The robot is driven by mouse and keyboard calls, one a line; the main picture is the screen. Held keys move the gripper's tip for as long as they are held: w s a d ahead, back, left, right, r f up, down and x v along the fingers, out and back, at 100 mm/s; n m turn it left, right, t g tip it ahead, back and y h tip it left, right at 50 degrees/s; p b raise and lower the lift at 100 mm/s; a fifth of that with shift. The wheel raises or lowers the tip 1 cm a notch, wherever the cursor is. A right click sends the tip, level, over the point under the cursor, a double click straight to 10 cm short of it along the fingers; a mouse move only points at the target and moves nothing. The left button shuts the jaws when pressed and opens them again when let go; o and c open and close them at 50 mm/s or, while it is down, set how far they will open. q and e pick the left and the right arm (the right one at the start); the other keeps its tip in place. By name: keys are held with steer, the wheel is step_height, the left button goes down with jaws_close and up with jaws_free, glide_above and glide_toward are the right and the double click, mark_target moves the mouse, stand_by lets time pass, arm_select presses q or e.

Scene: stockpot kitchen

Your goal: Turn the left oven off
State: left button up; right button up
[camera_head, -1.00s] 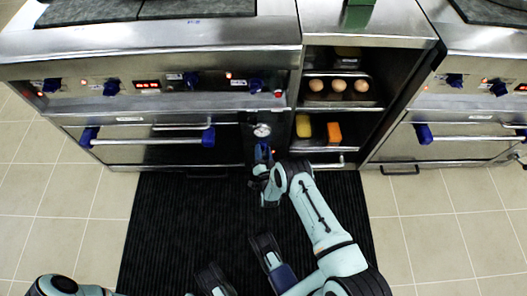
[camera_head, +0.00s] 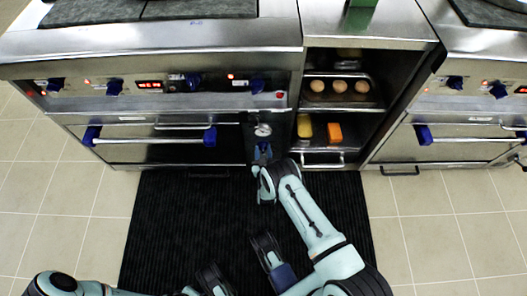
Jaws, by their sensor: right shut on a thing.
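The left oven (camera_head: 150,62) is a steel range with a front panel of blue knobs (camera_head: 193,81), a lit red display (camera_head: 150,85) and small red lights. Its door has a steel handle with blue ends (camera_head: 150,141). A dark upright panel with a round white gauge (camera_head: 263,130) is at the right of the door. My right gripper (camera_head: 263,153) is just below the gauge, shut on a blue part there. The wrist hides most of that part, so its full shape cannot be told.
An open shelf unit right of the oven holds several eggs (camera_head: 340,86), a yellow item (camera_head: 305,127) and an orange block (camera_head: 335,132). A second range (camera_head: 460,100) stands at the far right. A black ribbed mat (camera_head: 180,220) covers the floor in front.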

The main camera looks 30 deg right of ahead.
steer(key=shift+n, duration=0.3)
steer(key=o, duration=1.1)
steer(key=shift+c, duration=0.2)
